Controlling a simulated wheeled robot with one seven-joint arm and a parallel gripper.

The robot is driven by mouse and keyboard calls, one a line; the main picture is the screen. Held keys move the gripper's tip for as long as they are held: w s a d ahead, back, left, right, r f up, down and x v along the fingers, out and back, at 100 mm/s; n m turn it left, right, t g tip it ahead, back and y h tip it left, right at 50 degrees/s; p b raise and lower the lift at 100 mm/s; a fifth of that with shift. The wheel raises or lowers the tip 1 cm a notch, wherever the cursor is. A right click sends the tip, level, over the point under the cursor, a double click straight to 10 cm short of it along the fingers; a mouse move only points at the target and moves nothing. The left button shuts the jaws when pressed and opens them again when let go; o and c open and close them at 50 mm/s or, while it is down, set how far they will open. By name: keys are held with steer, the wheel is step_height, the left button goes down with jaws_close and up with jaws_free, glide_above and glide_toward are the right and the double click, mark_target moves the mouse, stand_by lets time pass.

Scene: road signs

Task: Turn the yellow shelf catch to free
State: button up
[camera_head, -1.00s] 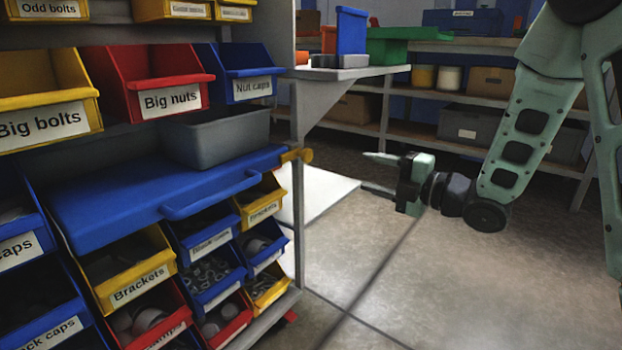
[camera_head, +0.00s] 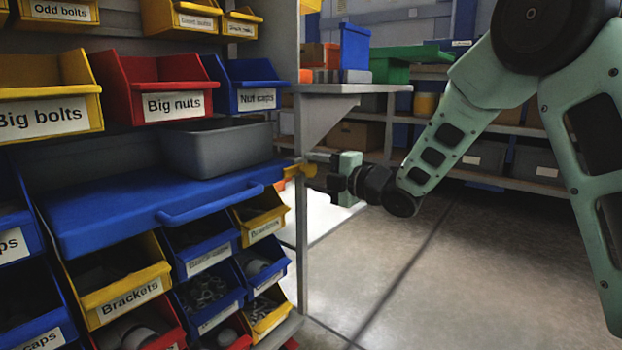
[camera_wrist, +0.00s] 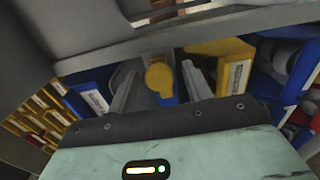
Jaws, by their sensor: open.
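The yellow shelf catch (camera_head: 300,171) sits on the rack's upright at the right end of the blue pull-out shelf (camera_head: 130,212). My gripper (camera_head: 318,168) is level with the catch, coming from the right. In the wrist view its two grey fingers (camera_wrist: 160,92) are apart, one on each side of the catch. I cannot tell whether either finger touches it. The catch is partly hidden by the fingers in the head view.
A grey bin (camera_head: 222,146) stands on the blue shelf. Labelled bins such as the yellow Brackets bin (camera_head: 126,297) fill the rack below, and a red Big nuts bin (camera_head: 160,103) is above. The floor (camera_head: 430,285) right of the rack is clear.

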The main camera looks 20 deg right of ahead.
steer(key=shift+w+a, duration=0.4)
steer(key=shift+w, duration=0.1)
steer(key=c, duration=0.9)
